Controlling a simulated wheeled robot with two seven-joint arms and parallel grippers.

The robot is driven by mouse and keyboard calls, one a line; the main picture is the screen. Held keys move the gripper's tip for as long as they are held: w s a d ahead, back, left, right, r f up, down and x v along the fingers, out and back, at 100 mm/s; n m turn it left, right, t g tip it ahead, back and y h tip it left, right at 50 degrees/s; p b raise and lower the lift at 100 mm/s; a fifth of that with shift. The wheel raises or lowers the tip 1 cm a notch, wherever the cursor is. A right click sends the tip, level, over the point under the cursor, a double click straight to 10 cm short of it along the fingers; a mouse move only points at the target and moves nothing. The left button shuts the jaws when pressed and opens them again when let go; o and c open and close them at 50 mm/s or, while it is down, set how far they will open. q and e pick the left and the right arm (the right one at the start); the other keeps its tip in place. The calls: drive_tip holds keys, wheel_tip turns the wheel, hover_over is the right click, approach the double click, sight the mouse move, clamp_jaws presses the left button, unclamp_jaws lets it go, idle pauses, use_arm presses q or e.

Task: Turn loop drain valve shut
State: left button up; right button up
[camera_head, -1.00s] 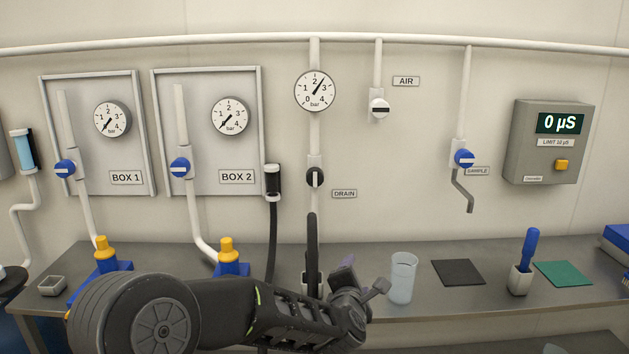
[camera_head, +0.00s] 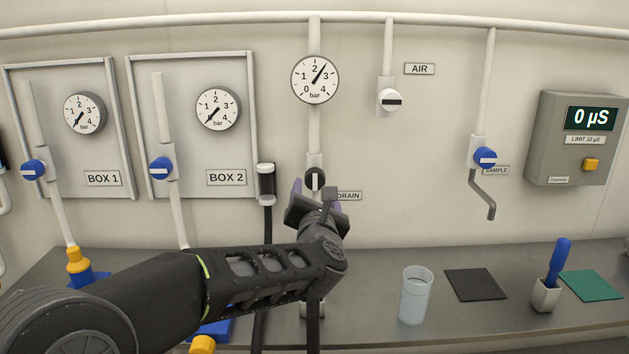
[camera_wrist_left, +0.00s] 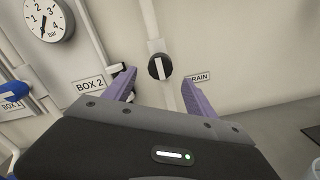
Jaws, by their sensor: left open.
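The loop drain valve is a round black knob (camera_head: 315,179) with a white bar, on the white vertical pipe beside the DRAIN label (camera_head: 349,196). Its bar stands about upright, in line with the pipe. My left gripper (camera_head: 315,190) is open just below and in front of the knob in the head view, and partly covers the label. In the left wrist view the knob (camera_wrist_left: 160,67) appears between the two purple fingertips, beyond them. I see no contact. My right gripper is not in view.
A pressure gauge (camera_head: 315,80) is above the valve, reading between 2 and 3 bar. A black hose with a cylindrical fitting (camera_head: 266,184) hangs close left. The AIR valve (camera_head: 390,100) and blue SAMPLE valve (camera_head: 484,157) are to the right. A clear beaker (camera_head: 415,296) stands on the counter.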

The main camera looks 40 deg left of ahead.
sight(315, 183)
use_arm(q)
drive_tip(key=p+x, duration=0.1)
drive_tip(key=x, duration=0.6)
drive_tip(key=shift+w+a+p, duration=0.3)
drive_tip(key=shift+p, duration=0.1)
drive_tip(key=shift+c, duration=0.6)
drive_tip(key=c, duration=1.3)
drive_tip(key=shift+o, duration=0.2)
